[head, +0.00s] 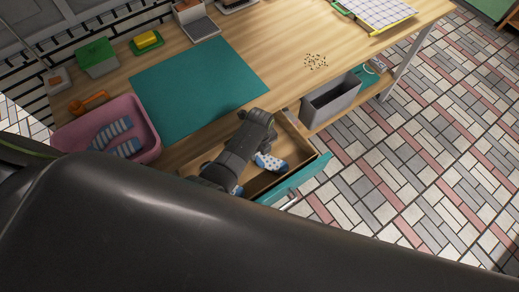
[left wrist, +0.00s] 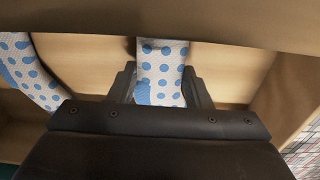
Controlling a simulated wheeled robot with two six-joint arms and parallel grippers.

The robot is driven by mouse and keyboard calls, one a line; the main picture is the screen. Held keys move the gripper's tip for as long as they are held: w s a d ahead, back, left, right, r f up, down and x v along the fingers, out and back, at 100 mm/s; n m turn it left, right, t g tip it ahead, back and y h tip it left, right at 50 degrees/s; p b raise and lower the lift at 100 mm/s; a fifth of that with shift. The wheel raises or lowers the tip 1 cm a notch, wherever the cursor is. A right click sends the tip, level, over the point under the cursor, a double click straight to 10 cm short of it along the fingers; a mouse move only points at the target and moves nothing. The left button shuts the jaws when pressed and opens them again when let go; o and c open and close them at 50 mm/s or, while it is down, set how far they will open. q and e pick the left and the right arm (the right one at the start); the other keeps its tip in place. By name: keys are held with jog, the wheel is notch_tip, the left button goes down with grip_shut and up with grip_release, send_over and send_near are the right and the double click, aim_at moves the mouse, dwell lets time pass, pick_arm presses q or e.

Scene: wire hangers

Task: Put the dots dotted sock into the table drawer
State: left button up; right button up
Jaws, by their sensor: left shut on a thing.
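The white sock with blue dots (head: 270,162) shows inside the open table drawer (head: 310,166), beside my left gripper (head: 243,150). A second dotted patch (head: 237,190) shows on the near side of that gripper. In the left wrist view, my left gripper (left wrist: 161,92) is shut on dotted sock fabric (left wrist: 162,62) between its two fingers. Another dotted length (left wrist: 22,72) curves at the left there. I cannot tell whether both lengths are one sock. The drawer has a wooden inside and a teal front. My right gripper is not in view.
A pink bin (head: 152,135) with striped socks (head: 112,131) stands left of the drawer. A teal mat (head: 195,88) covers the table's middle. A grey box (head: 332,101) sits on the shelf right of the drawer. Tiled floor is clear at right.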

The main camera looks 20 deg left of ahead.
pick_arm(q)
jog(key=o, duration=1)
jog(key=shift+c, duration=0.2)
jog(key=shift+r+p, duration=0.3)
jog(key=shift+r, duration=0.35)
notch_tip(320, 180, up, 12)
jog(key=p, duration=0.1)
